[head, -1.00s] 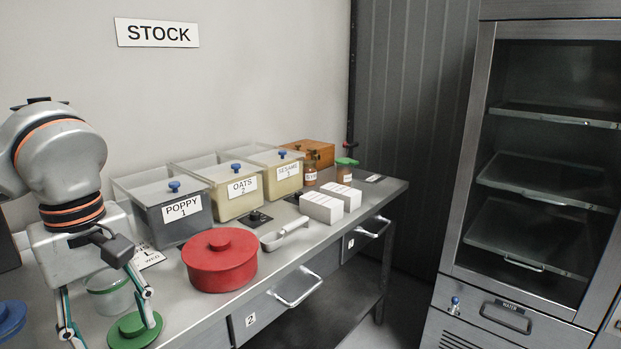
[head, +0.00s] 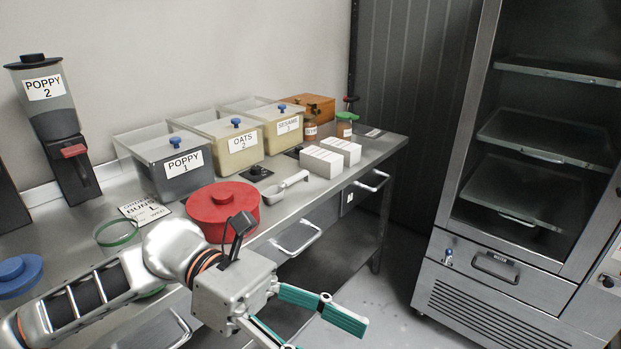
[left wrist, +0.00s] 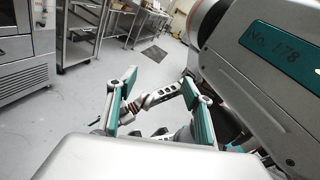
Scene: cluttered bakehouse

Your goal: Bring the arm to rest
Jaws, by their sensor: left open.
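My left arm comes in from the lower left in the head view, in front of the steel bench. Its left gripper (head: 318,325) is open with its two teal-padded fingers spread. It hangs over the floor beyond the bench's front edge, and nothing shows between the fingers. In the left wrist view the left gripper (left wrist: 158,100) also shows its fingers apart, with the floor and a metal arm part behind them.
A glass-fronted cabinet (head: 530,150) stands at right. Floor (head: 385,290) between them is clear.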

